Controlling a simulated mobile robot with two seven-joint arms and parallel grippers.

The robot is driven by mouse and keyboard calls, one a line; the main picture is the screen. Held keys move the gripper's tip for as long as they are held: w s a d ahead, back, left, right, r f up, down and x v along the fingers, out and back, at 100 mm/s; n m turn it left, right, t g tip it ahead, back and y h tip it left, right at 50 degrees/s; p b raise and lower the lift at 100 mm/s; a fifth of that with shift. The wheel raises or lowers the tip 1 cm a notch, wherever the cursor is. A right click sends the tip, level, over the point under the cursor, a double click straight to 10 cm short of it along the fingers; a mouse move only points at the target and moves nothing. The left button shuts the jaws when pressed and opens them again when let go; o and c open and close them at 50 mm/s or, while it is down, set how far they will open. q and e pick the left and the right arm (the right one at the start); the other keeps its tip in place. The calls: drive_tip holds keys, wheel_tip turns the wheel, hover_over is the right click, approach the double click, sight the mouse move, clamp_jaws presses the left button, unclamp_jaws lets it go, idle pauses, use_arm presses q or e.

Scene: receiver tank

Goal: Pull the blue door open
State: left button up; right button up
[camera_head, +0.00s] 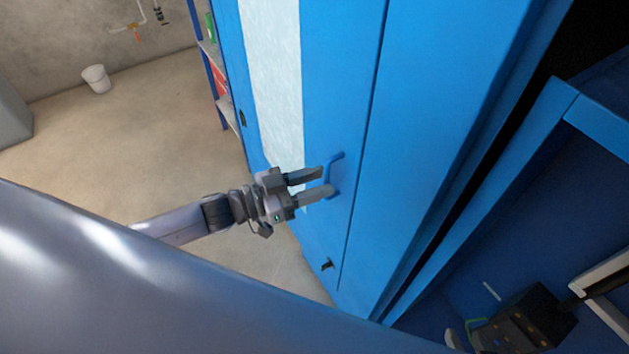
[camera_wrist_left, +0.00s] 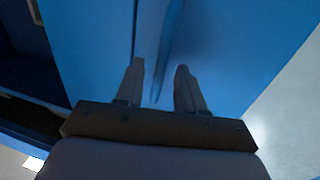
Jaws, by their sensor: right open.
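The blue door (camera_head: 358,110) is a tall panel with a pale textured strip; it appears closed, with a thin seam along its right side. Its blue bar handle (camera_head: 336,172) stands off the surface. My left gripper (camera_head: 325,183) is at the handle, with its two grey fingers apart. In the left wrist view the handle (camera_wrist_left: 168,45) runs between the open fingers (camera_wrist_left: 160,85), with gaps visible on both sides. Whether a finger touches it, I cannot tell. My right gripper (camera_head: 465,335) is at the lower right, dark and partly cut off, away from the door.
A blue frame with a dark opening (camera_head: 590,170) stands to the right of the door. A shelf with blue posts (camera_head: 212,75) is behind the cabinet's left edge. A white bucket (camera_head: 96,78) stands by the far wall. The floor (camera_head: 130,130) at left is clear.

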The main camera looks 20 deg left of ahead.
use_arm(q)
clamp_jaws()
drive_tip(key=shift+s, duration=0.1)
